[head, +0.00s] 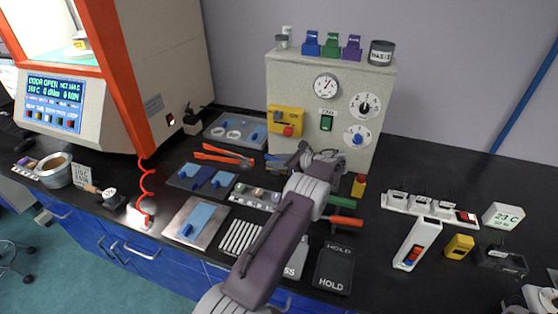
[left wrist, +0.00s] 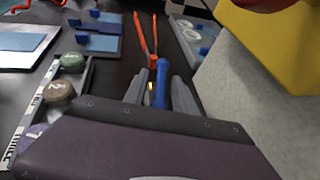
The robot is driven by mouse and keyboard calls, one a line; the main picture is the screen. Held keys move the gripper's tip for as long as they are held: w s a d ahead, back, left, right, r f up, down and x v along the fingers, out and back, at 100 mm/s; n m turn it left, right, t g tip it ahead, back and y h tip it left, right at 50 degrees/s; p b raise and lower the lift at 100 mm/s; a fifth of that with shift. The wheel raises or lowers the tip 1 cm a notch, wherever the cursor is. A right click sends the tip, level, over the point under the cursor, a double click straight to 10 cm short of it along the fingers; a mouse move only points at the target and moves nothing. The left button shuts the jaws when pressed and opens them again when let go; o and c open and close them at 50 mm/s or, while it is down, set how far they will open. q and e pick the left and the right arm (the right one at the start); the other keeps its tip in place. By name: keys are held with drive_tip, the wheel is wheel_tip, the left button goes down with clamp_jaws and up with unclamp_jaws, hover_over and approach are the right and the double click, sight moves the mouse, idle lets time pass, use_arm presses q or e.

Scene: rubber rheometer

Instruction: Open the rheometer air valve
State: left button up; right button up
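The rheometer (head: 165,60) is the large beige and orange machine at the upper left; its screen (head: 54,103) reads DOOR OPEN. A blue handle (left wrist: 162,80), with a small brass-coloured part (left wrist: 151,88) beside it, shows in the left wrist view. It looks like a valve lever, but I cannot tell for sure. My left gripper (head: 303,153) is low in front of the beige control box (head: 278,88). In the left wrist view its fingers (left wrist: 158,92) are apart, with the blue handle between them in the picture. Contact cannot be told. My right gripper is not in view.
A yellow block with a red knob (head: 286,121) is on the control box front, close above my gripper. Orange-handled tongs (head: 225,153), a tray of round samples (head: 255,196) and blue-handled plates (head: 196,222) lie to the left. A white power strip (head: 430,207) lies to the right.

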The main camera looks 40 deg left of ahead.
sight(276, 159)
use_arm(q)
wheel_tip(276, 159, up, 4)
drive_tip(key=shift+r, duration=0.1)
drive_tip(key=w+r+p+v, duration=0.1)
drive_tip(key=p+v, duration=0.3)
drive_tip(key=v, duration=0.9)
drive_tip(key=shift+a+r+p, duration=0.25)
drive_tip(key=shift+r+p, duration=0.05)
drive_tip(key=shift+p, duration=0.05)
